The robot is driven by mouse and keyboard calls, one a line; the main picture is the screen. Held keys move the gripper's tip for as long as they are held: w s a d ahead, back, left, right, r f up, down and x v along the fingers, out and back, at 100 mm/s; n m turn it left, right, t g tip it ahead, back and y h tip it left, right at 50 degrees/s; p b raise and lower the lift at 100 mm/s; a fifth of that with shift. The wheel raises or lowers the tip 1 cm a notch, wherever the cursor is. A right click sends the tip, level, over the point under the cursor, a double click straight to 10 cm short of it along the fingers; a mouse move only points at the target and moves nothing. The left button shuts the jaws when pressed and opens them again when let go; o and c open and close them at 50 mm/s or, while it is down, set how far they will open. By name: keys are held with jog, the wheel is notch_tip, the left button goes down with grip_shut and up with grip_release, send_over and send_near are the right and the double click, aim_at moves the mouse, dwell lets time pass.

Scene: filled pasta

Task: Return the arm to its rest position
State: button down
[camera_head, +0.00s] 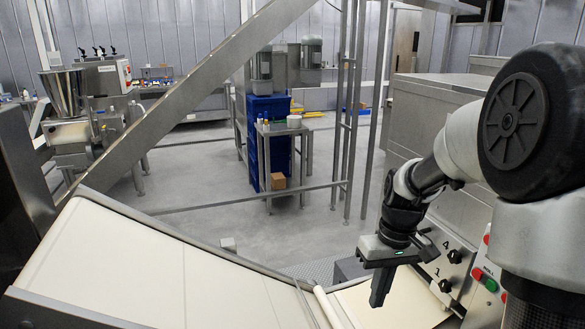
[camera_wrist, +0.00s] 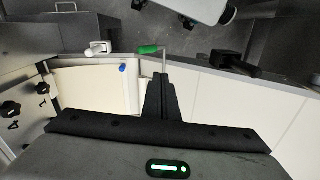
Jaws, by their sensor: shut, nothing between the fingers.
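My gripper (camera_head: 379,298) hangs from my arm at the lower right in the head view, with its fingers pointing down. It is above the pale conveyor surface (camera_head: 408,300) beside the control panel. In the wrist view my gripper (camera_wrist: 163,78) shows its dark fingers together, with nothing seen between them. My arm is bent, with its large black joint at the right edge of the head view.
A sloping cream conveyor belt (camera_head: 140,270) fills the lower left. A control panel (camera_head: 452,258) with knobs and buttons stands close right of my gripper. The wrist view shows a green-handled tool (camera_wrist: 149,50) near the fingertips. Blue crates (camera_head: 268,140) stand farther back.

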jog(key=s+a+r+m+t, duration=0.1)
jog(key=s+a+r+t, duration=0.1)
jog(key=s+r, duration=0.5)
jog(key=s+a+r+m+t+h, duration=0.1)
jog(key=s+a+r+t, duration=0.2)
jog(key=s+r, duration=0.5)
jog(key=shift+s+a+t, duration=0.25)
jog(key=shift+s+t, duration=0.25)
jog(key=shift+s, duration=0.35)
